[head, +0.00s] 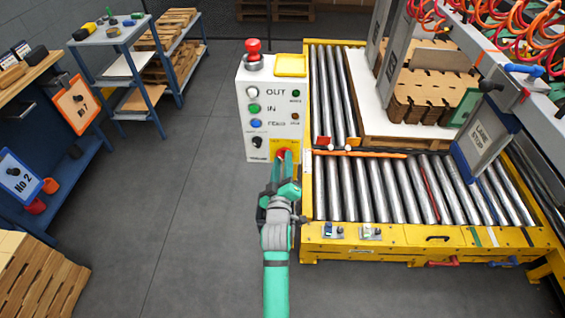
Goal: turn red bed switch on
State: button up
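The white control box (254,100) stands left of the roller bed. A red switch (282,151) on a yellow plate (274,144) sits low on the right of its front face. My gripper (284,158) is right at this switch and covers part of it. I cannot tell whether the fingers touch the switch, nor which way it is turned. The fingers look close together, but their opening is too small to make out.
The roller bed (374,188) with its yellow frame lies to the right, carrying stacked cardboard blanks (432,95). A red mushroom button (253,46) tops the box. A blue cart (113,42) stands at the back left. The grey floor left of my arm is clear.

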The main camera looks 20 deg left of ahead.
grip_shut()
jog(key=shift+m, duration=0.3)
jog(key=m, duration=0.3)
jog(key=shift+w+d+m, duration=0.1)
jog(key=shift+m, duration=0.2)
jog(key=shift+d+m, duration=0.15)
jog(key=shift+m, duration=3.25)
jog(key=shift+d+m, duration=0.15)
jog(key=shift+m, duration=3.25)
